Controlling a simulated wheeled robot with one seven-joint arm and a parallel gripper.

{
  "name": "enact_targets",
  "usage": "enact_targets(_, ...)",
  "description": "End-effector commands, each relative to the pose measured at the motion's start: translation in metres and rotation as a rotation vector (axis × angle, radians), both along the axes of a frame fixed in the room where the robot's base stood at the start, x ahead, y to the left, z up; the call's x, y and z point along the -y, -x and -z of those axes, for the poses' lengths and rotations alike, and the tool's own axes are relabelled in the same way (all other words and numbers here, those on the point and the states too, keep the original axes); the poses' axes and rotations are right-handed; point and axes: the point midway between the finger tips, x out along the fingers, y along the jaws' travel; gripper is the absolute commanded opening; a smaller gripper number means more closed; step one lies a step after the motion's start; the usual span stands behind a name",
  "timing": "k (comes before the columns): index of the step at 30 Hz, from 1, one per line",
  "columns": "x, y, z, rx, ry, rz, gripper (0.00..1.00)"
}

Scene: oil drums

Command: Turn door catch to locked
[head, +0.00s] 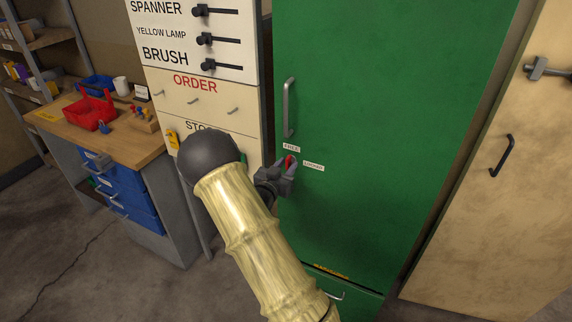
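The door catch (289,161) is a small red knob on the green cabinet door (390,120), low near its left edge. A label reading FREE (291,148) sits above it and one reading LOCKED (313,167) sits to its right. My gripper (286,169) is at the catch, with its grey fingers around or against the red part. The fingers and palm hide much of the catch, so its exact angle and whether the fingers are clamped on it cannot be made out.
A grey vertical handle (289,108) is on the green door above the catch. A beige door (500,180) is at the right.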

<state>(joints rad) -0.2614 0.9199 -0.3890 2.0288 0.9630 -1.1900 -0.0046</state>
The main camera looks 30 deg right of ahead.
Motion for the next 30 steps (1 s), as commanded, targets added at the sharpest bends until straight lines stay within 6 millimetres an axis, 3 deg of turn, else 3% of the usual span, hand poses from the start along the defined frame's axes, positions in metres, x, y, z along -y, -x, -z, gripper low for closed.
enact_targets(8,0.0020,-0.0015,0.0001,0.000,0.000,0.000,0.31)
enact_targets(13,0.0017,-0.0014,0.0001,0.000,0.000,0.000,0.01)
enact_targets(14,0.0017,-0.0014,0.0001,0.000,0.000,0.000,0.00)
enact_targets(30,0.0018,-0.0013,0.0038,0.064,-0.050,0.000,0.00)
